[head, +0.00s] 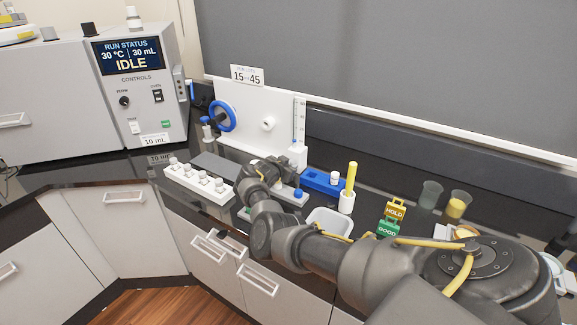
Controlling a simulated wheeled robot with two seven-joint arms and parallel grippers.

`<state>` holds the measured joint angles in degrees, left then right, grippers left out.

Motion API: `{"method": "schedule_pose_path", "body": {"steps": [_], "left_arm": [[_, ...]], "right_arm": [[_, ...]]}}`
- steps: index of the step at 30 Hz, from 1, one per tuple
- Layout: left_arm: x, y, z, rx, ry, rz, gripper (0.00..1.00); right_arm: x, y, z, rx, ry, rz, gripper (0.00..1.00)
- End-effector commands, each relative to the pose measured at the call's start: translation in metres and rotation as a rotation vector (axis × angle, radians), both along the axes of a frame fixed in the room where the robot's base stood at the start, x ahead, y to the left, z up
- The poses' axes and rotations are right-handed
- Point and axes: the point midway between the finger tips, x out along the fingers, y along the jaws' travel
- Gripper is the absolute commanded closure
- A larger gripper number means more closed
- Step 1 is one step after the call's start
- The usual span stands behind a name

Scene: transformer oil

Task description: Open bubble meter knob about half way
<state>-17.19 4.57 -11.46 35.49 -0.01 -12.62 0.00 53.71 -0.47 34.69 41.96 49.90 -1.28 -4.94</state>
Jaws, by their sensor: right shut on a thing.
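The bubble meter appears to be the white upright panel (245,112) at the back of the counter. It carries a blue handwheel (222,116), a small white round knob (268,124) and a clear vertical tube (299,122) at its right end. I cannot tell how far any knob is turned. My right arm reaches in from the right, and its gripper (270,165) is low in front of the panel, below the white knob. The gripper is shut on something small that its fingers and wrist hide. My left gripper is not in view.
A white rack (205,184) with several capped vials stands left of my right gripper. A blue holder (322,182), a white cup (346,203) with a yellow stick, and a white tray (329,222) are to the right. A control box (140,75) reading IDLE stands left.

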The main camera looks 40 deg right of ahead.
Motion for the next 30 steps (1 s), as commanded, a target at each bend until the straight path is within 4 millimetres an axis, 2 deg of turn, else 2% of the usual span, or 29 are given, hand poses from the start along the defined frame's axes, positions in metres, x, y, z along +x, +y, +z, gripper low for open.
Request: {"method": "schedule_pose_path", "body": {"steps": [5, 15, 24, 25, 30], "left_arm": [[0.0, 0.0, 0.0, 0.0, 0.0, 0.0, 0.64], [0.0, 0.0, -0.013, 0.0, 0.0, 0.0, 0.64], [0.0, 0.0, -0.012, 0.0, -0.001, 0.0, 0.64], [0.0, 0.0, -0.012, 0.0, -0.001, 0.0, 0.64], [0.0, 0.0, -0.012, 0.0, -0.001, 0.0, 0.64]], "right_arm": [[-0.001, 0.001, -0.001, 0.016, -0.051, 0.001, 0.93], [-0.003, -0.001, -0.003, 0.103, -0.342, 0.0, 0.93], [-0.002, 0.0, -0.001, 0.108, -0.357, 0.0, 0.93], [-0.002, 0.0, -0.001, 0.108, -0.357, 0.0, 0.69], [-0.002, 0.0, -0.001, 0.108, -0.356, 0.0, 0.48]]}}
